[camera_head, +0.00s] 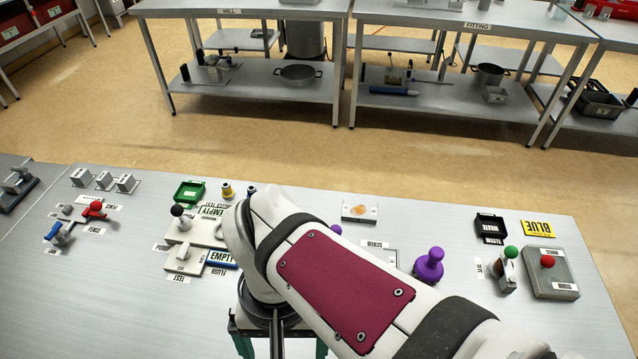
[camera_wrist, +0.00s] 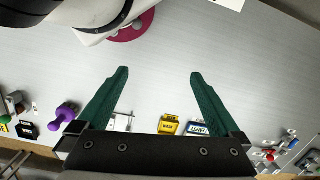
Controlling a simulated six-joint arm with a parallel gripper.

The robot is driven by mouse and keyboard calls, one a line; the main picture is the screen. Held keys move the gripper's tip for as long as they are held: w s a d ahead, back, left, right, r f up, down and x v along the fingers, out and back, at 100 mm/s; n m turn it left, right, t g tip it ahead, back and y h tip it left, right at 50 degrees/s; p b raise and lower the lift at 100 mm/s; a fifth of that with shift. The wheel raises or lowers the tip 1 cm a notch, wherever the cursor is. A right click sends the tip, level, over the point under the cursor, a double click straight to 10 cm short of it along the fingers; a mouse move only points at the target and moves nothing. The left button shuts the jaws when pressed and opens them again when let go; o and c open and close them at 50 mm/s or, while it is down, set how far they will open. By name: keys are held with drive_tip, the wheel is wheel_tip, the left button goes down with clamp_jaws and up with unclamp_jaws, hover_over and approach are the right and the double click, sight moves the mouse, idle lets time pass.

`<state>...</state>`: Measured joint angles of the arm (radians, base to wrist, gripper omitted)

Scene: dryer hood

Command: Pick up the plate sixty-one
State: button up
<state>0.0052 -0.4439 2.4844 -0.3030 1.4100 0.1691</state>
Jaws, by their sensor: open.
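I cannot make out a plate marked sixty-one in either view; the small labels are too blurred to read. My gripper (camera_wrist: 158,76) is open, with its two green fingers wide apart and nothing between them over the bare grey bench in the wrist view. In the head view its green parts show only partly, at the bottom beneath my arm. A yellow block (camera_wrist: 169,125) and a blue-and-white block (camera_wrist: 198,129) lie beyond the gripper's base in the wrist view.
My arm hides the middle. The front left is clear.

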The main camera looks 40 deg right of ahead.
drive_tip(key=w+d+f+m+g+h, duration=0.3)
drive_tip(key=w+d+f+m+h, duration=0.4)
drive_tip(key=w+m, duration=0.25)
drive_tip(key=w+d+f+m+g+h, duration=0.35)
drive_tip(key=w+d+f+m, duration=0.4)
drive_tip(key=w+d, duration=0.25)
drive_tip(key=shift+m+t+h, duration=0.35)
drive_tip(key=shift+m, duration=0.05)
drive_tip(key=x, duration=1.5)
drive_tip(key=shift+d+f, duration=0.1)
drive_tip(key=shift+f, duration=0.05)
drive_tip(key=c, duration=1.5)
